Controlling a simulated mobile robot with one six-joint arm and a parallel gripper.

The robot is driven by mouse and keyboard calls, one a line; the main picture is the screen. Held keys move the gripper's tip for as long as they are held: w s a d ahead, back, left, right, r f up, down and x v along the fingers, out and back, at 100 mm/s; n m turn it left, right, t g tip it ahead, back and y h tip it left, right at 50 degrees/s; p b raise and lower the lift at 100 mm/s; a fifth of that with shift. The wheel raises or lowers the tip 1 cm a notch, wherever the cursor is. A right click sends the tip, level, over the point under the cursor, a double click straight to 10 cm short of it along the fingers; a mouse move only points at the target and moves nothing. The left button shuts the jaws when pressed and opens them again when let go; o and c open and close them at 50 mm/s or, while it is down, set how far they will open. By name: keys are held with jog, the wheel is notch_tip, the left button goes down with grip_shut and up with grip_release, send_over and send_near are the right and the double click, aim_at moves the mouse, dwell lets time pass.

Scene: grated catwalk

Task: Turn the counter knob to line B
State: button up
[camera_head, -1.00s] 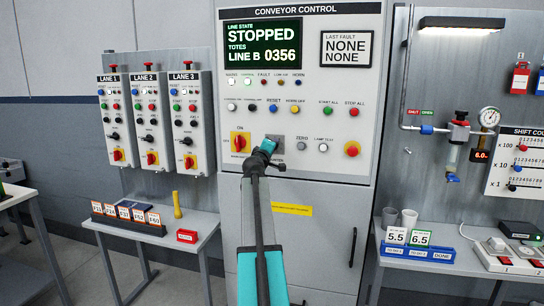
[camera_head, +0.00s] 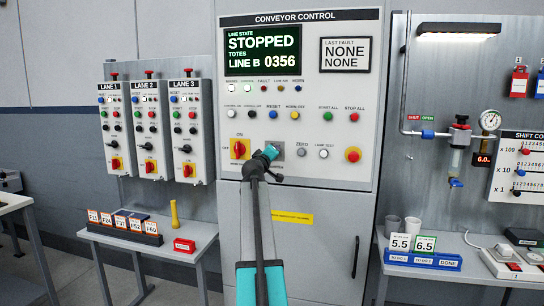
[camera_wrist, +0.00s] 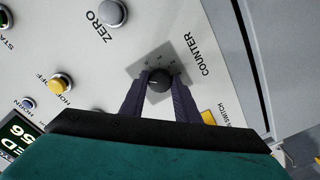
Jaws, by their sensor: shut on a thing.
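The counter knob (camera_wrist: 158,80) is a small black round knob on a grey square plate, beside the word COUNTER in the wrist view. My gripper (camera_wrist: 158,86) is shut on it, with one dark finger on each side. The small marks around the knob are too blurred to read. In the head view, my gripper (camera_head: 271,152) is at the lower middle of the conveyor control panel (camera_head: 210,150) and hides most of the knob. The display (camera_head: 262,51) reads STOPPED, TOTES, LINE B 0356.
A red and yellow main switch (camera_head: 239,149) is left of my gripper. The ZERO button (camera_head: 301,152) and a red button on yellow (camera_head: 353,155) are to the right. A row of coloured buttons is above. Three lane boxes (camera_head: 148,130) hang at left.

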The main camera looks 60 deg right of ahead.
jog(key=shift+d+r, duration=0.1)
jog(key=shift+r, duration=0.15)
jog(key=o, duration=1)
jog(key=shift+f, duration=0.1)
jog(key=shift+o, duration=0.2)
jog(key=shift+f, duration=0.1)
jog(key=v, duration=1.4)
